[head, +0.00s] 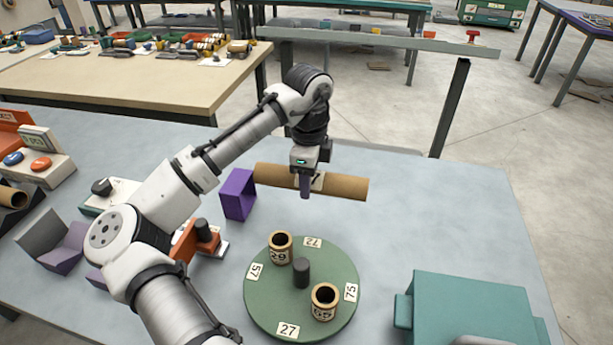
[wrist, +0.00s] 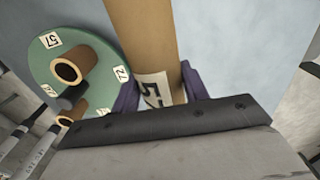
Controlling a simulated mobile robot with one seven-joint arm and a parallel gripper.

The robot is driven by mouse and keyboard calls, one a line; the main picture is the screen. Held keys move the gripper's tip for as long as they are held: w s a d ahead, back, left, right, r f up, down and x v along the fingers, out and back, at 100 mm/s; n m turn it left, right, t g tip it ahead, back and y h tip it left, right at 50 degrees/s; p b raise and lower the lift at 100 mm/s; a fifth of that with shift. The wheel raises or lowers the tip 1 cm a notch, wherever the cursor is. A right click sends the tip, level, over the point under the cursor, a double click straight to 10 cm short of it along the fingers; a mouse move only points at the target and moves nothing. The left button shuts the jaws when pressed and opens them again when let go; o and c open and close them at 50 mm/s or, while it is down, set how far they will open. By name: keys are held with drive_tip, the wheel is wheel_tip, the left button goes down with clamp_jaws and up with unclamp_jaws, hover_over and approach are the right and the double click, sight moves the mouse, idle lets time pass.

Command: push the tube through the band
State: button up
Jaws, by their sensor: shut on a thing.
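A long brown cardboard tube (head: 345,187) lies crosswise in my gripper (head: 305,188), held around its middle. In the wrist view the purple fingers of my gripper (wrist: 158,80) sit on both sides of the tube (wrist: 143,35), next to a white label whose "5" shows and whose other part is hidden. The tube's left end is close to a purple square-shaped piece (head: 238,194) standing on the table; I cannot tell if they touch. No part is marked as the band, and I cannot tell if this purple piece is it.
A green turntable (head: 260,300) with labels holds two short upright tubes (head: 280,247) (head: 325,301) in front of my gripper. A teal box (head: 470,308) stands front right. Orange and white devices (head: 35,165) stand at left. The table is clear right of the tube.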

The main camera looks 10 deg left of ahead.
drive_tip(key=shift+f+b, duration=4)
drive_tip(key=shift+f, duration=0.45)
drive_tip(key=shift+a+r, duration=0.1)
drive_tip(key=shift+a, duration=0.65)
drive_tip(key=b, duration=0.3)
approach(266, 212)
drive_tip(key=shift+f, duration=2.6)
drive_tip(key=shift+f+p, duration=0.3)
drive_tip(key=shift+f, duration=0.1)
drive_tip(key=o, duration=1.1)
